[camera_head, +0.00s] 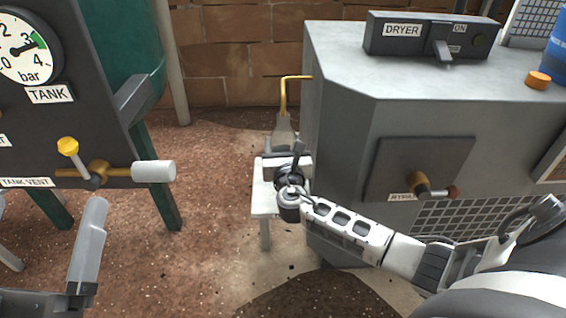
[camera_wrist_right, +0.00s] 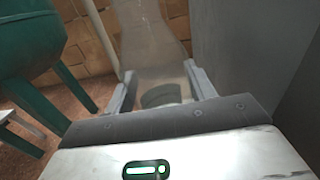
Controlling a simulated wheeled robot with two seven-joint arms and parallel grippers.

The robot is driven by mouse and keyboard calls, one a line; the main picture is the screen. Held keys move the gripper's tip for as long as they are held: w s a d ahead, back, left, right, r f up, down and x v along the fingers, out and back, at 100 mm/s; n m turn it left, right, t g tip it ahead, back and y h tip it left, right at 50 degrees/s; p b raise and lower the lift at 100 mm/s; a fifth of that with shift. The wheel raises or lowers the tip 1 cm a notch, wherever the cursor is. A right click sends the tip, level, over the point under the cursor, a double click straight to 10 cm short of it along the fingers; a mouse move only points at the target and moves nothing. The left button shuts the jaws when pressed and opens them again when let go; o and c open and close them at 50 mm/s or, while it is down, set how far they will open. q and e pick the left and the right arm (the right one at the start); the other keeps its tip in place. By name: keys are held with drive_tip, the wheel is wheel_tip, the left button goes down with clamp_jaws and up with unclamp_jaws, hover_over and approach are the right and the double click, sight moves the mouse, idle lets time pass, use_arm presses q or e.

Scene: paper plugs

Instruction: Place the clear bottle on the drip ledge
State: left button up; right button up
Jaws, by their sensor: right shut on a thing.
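The clear bottle (camera_head: 284,132) is a see-through, greyish vessel beside the left side of the dryer cabinet, below a bent yellow pipe (camera_head: 284,93). It also fills the upper middle of the right wrist view (camera_wrist_right: 150,42). My right gripper (camera_head: 285,149) is shut on it, with a jaw on either side (camera_wrist_right: 161,85). A small white surface with a leg (camera_head: 262,203) shows lower beside my wrist; I cannot tell whether it is the drip ledge. The bottle's base is hidden in the head view. At bottom left, part of my left gripper (camera_head: 87,245) shows; its jaw opening is unclear.
The grey dryer cabinet (camera_head: 335,130) stands close on the right of the bottle. A dark tank panel (camera_head: 85,115) with a gauge and a valve stands at left. An orange cap (camera_head: 538,80) lies on the cabinet top. Open brown floor (camera_head: 205,240) lies between.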

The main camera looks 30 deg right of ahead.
wheel_tip(320, 180, down, 3)
drive_tip(key=shift+f+b, duration=0.15)
drive_tip(key=shift+b, duration=0.9)
drive_tip(key=shift+f, duration=0.1)
use_arm(q)
drive_tip(key=r+m+h, duration=0.1)
drive_tip(key=m, duration=0.1)
drive_tip(key=s+r+m+h, duration=0.1)
drive_tip(key=h, duration=0.1)
drive_tip(key=r+m+h, duration=0.1)
drive_tip(key=m, duration=0.1)
drive_tip(key=shift+s+d+r+m+h, duration=0.2)
drive_tip(key=shift+s+r+m+h, duration=0.1)
drive_tip(key=shift+s+r, duration=0.1)
drive_tip(key=shift+f, duration=0.1)
use_arm(e)
drive_tip(key=o, duration=1)
drive_tip(key=shift+f, duration=0.1)
drive_tip(key=shift+c, duration=0.2)
